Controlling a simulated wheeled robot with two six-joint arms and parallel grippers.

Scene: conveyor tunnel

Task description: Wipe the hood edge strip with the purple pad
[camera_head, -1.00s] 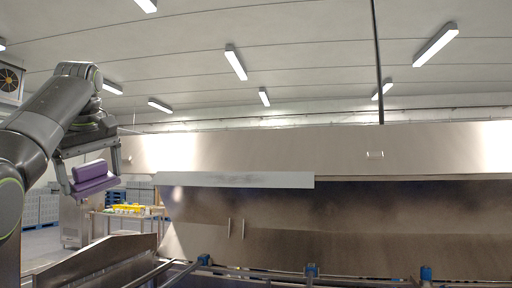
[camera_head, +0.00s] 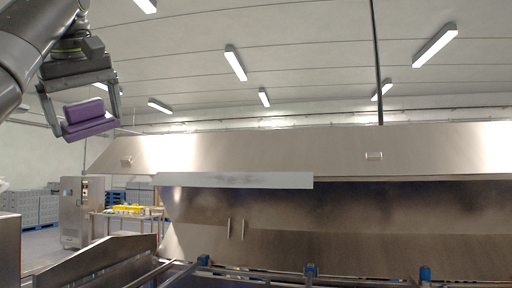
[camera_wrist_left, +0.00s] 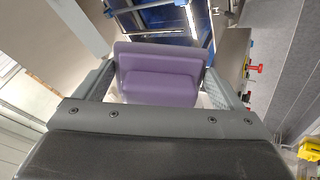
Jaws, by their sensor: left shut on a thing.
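The purple pad (camera_head: 88,119) is held by my left gripper (camera_head: 86,114), at the upper left of the head view. The gripper is shut on the pad, with one finger at each end. The pad also fills the middle of the left wrist view (camera_wrist_left: 158,78), between the two fingers. The hood edge strip (camera_head: 235,180) is a pale grey band along the lower front edge of the steel hood, with a darker smudge along its upper middle. The pad is up and left of the strip, apart from it. My right gripper is not in view.
The steel hood (camera_head: 300,150) spans the middle and right. Below it are a guard rail with blue clamps (camera_head: 311,270) and a sloped steel side panel (camera_head: 100,262). A table with yellow items (camera_head: 128,210) and a steel cabinet (camera_head: 82,212) stand behind at left.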

